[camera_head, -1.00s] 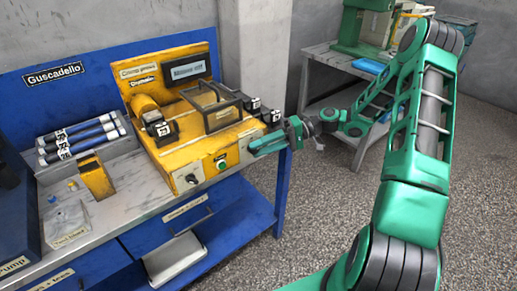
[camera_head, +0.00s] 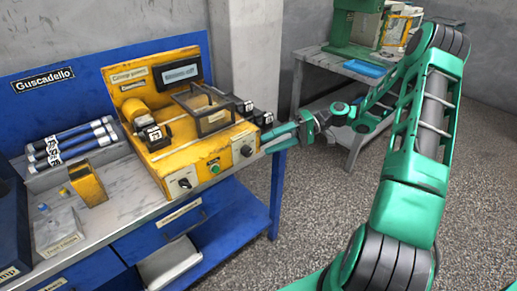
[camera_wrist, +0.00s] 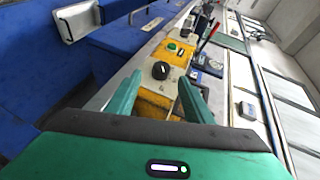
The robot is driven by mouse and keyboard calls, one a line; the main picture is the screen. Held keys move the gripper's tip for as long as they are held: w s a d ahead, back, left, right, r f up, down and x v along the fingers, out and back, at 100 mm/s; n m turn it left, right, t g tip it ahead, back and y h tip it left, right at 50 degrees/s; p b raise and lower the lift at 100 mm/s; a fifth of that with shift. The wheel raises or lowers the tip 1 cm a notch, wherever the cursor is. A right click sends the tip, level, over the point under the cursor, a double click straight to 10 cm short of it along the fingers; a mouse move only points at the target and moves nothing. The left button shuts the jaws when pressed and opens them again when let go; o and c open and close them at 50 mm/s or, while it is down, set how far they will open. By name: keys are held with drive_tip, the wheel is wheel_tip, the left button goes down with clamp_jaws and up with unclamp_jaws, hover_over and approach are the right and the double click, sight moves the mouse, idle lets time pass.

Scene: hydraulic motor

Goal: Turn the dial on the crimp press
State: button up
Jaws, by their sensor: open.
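The yellow crimp press (camera_head: 165,165) sits on the workbench in the head view. Its sloped front has a black dial (camera_head: 183,183) at left, a green button (camera_head: 215,168) in the middle and another black dial (camera_head: 246,150) at right. My gripper (camera_head: 267,140) is just right of the right dial, its fingers pointing at the press. In the wrist view, a black dial (camera_wrist: 161,70) lies ahead between the open fingers (camera_wrist: 160,84), with the green button (camera_wrist: 171,46) beyond it. The fingers appear apart from the dial and hold nothing.
A second table (camera_head: 335,62) with a green machine stands at the back. Open floor lies right of the workbench.

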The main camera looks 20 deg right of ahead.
drive_tip(key=shift+v, duration=2.15)
drive_tip(key=s+d+r+m+h, duration=0.1)
drive_tip(key=s+h, duration=0.4)
drive_tip(key=s, duration=0.5)
drive_tip(key=s+d+r+m+h, duration=0.2)
drive_tip(key=s+r+m+h, duration=0.2)
drive_tip(key=s, duration=0.7)
drive_tip(key=s+d+r+m+g+h, duration=0.1)
drive_tip(key=s+r+h, duration=0.3)
drive_tip(key=s, duration=0.7)
drive_tip(key=shift+s+d+m+h, duration=0.2)
drive_tip(key=shift+d+m+h, duration=0.2)
drive_tip(key=shift+m+h, duration=0.35)
